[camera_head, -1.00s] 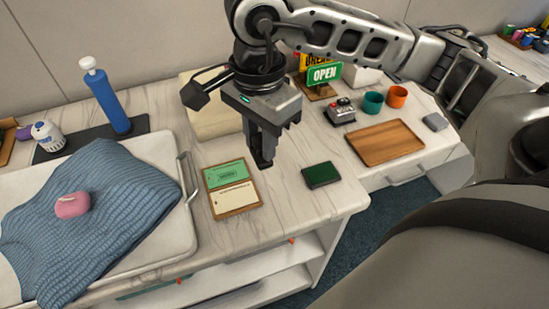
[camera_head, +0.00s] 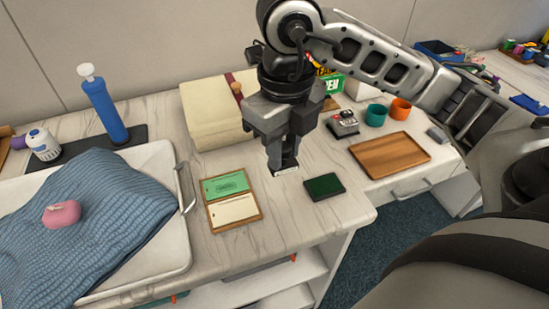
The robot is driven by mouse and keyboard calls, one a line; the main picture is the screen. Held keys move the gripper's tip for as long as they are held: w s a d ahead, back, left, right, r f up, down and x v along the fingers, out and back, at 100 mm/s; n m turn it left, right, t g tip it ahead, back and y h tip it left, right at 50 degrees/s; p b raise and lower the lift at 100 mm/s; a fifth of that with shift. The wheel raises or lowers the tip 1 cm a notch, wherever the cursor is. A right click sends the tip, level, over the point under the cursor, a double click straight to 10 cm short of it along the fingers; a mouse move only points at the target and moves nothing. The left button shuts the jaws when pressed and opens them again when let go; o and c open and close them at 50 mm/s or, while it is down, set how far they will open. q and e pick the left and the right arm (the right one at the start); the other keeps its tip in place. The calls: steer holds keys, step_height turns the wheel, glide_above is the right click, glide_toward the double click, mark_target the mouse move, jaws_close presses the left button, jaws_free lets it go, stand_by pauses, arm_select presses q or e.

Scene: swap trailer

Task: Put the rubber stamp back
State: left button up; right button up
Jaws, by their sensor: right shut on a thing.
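My right gripper (camera_head: 284,160) is shut on the rubber stamp (camera_head: 287,172). Only a pale strip of the stamp shows below the dark fingertips; the rest is hidden between them. The gripper points down, above the counter behind and left of the dark green ink pad (camera_head: 323,187). It looks raised off the surface, but the exact height is hard to tell. A wooden tray of cards (camera_head: 233,211), one green with print and one cream, lies to the left of the pad. My left gripper is not in view.
A metal tray (camera_head: 180,254) with a blue cloth lies at left. A wooden tray (camera_head: 390,153), teal cup (camera_head: 376,115) and orange cup (camera_head: 400,109) stand right. Counter in front of the pad is clear.

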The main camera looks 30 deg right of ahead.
steer(key=w+d+f, duration=0.1)
steer(key=w+f, duration=0.1)
steer(key=w+d+f, duration=0.1)
steer(key=w+f, duration=0.1)
steer(key=w+d+f, duration=0.1)
steer(key=w+f, duration=0.1)
steer(key=w, duration=0.1)
steer(key=shift+d, duration=0.2)
steer(key=shift+w+d+f, duration=0.15)
steer(key=shift+w+f, duration=0.25)
steer(key=shift+f, duration=0.15)
steer(key=f, duration=0.3)
steer(key=shift+w+d+f, duration=0.1)
steer(key=shift+w+d, duration=0.05)
steer(key=shift+w, duration=0.1)
steer(key=shift+f, duration=0.25)
